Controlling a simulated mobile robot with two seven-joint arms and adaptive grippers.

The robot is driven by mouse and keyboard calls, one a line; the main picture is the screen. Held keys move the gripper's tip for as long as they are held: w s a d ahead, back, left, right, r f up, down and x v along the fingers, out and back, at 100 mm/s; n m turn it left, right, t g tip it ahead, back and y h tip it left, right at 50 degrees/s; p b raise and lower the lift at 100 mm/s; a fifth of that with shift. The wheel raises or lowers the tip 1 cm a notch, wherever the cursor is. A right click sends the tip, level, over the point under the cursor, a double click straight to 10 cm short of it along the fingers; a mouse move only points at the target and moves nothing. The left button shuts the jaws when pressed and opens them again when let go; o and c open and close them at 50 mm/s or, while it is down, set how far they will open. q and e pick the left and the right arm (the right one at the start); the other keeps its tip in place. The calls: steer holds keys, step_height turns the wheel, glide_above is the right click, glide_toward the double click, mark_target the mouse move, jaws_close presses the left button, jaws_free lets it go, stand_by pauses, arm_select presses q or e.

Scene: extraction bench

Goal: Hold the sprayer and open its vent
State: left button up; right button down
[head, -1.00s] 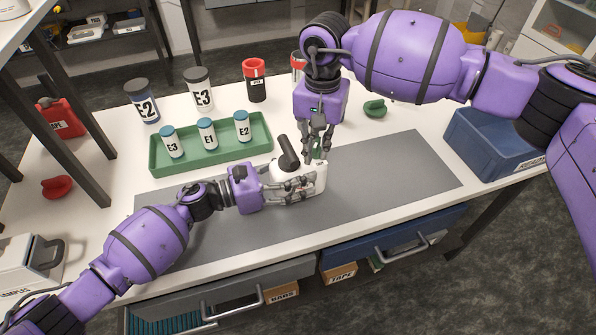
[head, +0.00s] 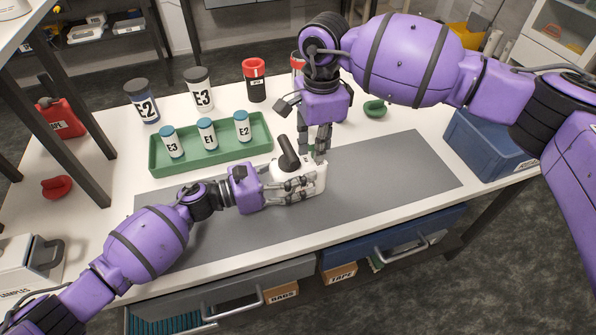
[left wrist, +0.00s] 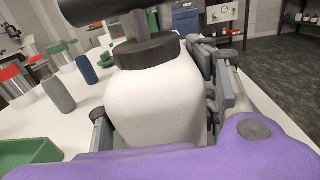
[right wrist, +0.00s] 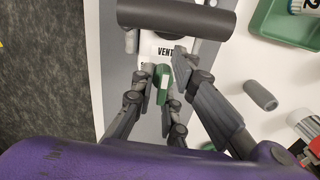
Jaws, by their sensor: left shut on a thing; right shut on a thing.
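The sprayer (head: 318,178) has a white body with a black collar and black pump handle (head: 288,152), and it stands on the grey mat. My left gripper (head: 297,187) is shut on its body from the left; the left wrist view shows the white body (left wrist: 158,100) between the fingers. My right gripper (head: 319,157) points down at the sprayer's right side. In the right wrist view, a small green and white vent piece (right wrist: 162,84) sits between its fingers, close to the "VENT" label (right wrist: 165,51). The fingers partly hide the vent.
A green tray (head: 215,158) with three small labelled bottles stands behind the left arm. Larger E2 (head: 142,101) and E3 (head: 199,88) containers and a red-lidded jar (head: 254,80) stand farther back. A blue bin (head: 492,148) is at right. The grey mat's right part (head: 400,170) is clear.

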steer(key=c, duration=2)
jaws_free()
steer(key=shift+c, duration=0.2)
steer(key=shift+r, duration=0.1)
steer(key=shift+r, duration=3.4)
arm_select(q)
steer(key=o, duration=1.5)
